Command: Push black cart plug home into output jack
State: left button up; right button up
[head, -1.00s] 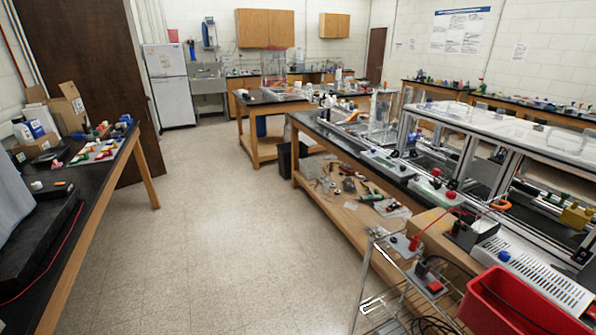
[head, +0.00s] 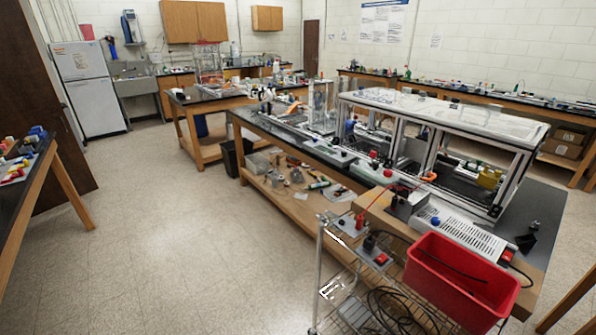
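A wire cart (head: 318,262) stands at the lower middle of the head view. Small grey boxes sit at its top edge; one carries a red plug-like piece (head: 360,220) and another a black plug-like piece (head: 369,242) beside a red button (head: 381,258). I cannot tell whether the black piece is fully seated. A black cable runs from near it, over the cart. A grey power unit (head: 466,234) with a slotted white top and blue knob sits on the bench behind. The output jack is too small to make out. Neither gripper is in view.
A red bin (head: 462,290) stands at the cart's right, in front of the power unit. Coiled black cable (head: 400,312) lies low in the cart. An aluminium extrusion frame (head: 430,115) covers the bench behind. The floor (head: 190,240) to the left is clear.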

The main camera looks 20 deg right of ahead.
aim_at(394, 204)
jog(key=z, duration=1.3)
